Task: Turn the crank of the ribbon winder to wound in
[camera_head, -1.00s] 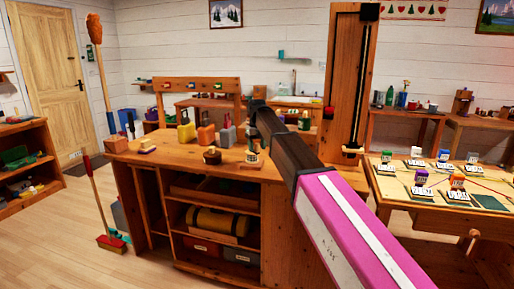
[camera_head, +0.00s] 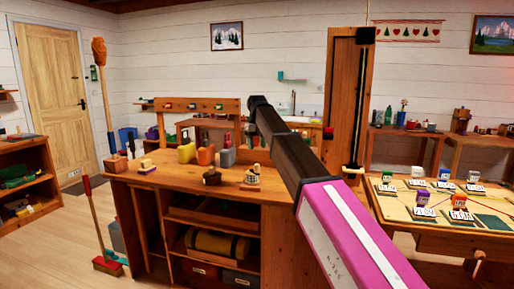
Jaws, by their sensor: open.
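Two small things stand near the front of the wooden workbench (camera_head: 180,195): a brown block with a knob (camera_head: 212,177) and a pale, banded piece on a base (camera_head: 252,177). Either might be the ribbon winder; I cannot tell which, and no crank can be made out. My arm reaches in from the lower right. My gripper (camera_head: 251,142) hangs small and dark at its far end, above and behind the pale piece in the picture. It looks open and empty, with no contact visible. The fingers are hard to make out.
Yellow, orange and grey containers (camera_head: 206,155) stand behind on the workbench. A tall wooden post with a cord (camera_head: 346,100) rises to the right. A table with several labelled cards and blocks (camera_head: 400,215) is at right. A broom (camera_head: 95,225) leans at left. Open floor lies at left.

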